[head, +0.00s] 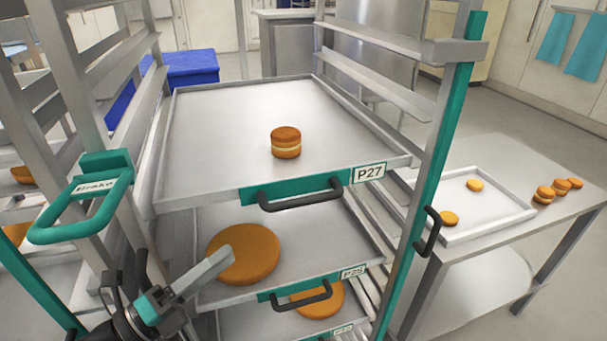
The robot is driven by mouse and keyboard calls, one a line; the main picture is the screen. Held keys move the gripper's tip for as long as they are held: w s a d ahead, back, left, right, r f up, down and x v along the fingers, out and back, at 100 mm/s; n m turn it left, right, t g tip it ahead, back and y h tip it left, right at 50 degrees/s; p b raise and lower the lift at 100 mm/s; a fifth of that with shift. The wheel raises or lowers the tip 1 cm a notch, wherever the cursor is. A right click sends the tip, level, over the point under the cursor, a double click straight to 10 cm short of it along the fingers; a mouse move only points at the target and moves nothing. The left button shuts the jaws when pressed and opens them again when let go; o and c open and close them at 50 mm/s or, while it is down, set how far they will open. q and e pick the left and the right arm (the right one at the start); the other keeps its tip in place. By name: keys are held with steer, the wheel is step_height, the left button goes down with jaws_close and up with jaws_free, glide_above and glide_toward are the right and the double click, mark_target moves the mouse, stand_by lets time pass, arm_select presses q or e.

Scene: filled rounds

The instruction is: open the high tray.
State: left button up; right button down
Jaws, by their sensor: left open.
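The high tray (230,110), labelled P27, sits in the upper part of a metal rack. One filled orange round (286,143) stands on it. Its front edge has a teal plate with a black bar handle (300,195). My left gripper (186,272) is at the lower left, in front of the rack. It is open and empty, below and left of the high tray's handle and apart from it. It covers part of the lower tray. My right gripper is not in view.
A lower tray (322,235), labelled P25, holds a large orange disc (243,254); another tray sits below it. A teal brake handle (80,215) juts out at left. A side table (500,165) at right bears a tray and several rounds. A black handle (429,232) is on the right post.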

arm_select(q)
step_height(320, 180, up, 3)
steer(key=s+d+m+g+h, duration=0.1)
steer(key=d+m+g, duration=0.1)
steer(key=m, duration=0.1)
steer(key=p, duration=0.2)
glide_toward(304, 201)
steer(key=x, duration=0.3)
steer(key=p+x, duration=0.1)
steer(key=x, duration=0.2)
steer(key=p+x, duration=0.1)
steer(key=x, duration=0.2)
steer(key=shift+w+f, duration=0.25)
steer(key=shift+w, duration=0.15)
steer(key=shift+w+d, duration=0.25)
steer(key=shift+d, duration=0.15)
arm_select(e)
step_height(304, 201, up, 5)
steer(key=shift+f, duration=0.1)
arm_select(q)
jaws_close()
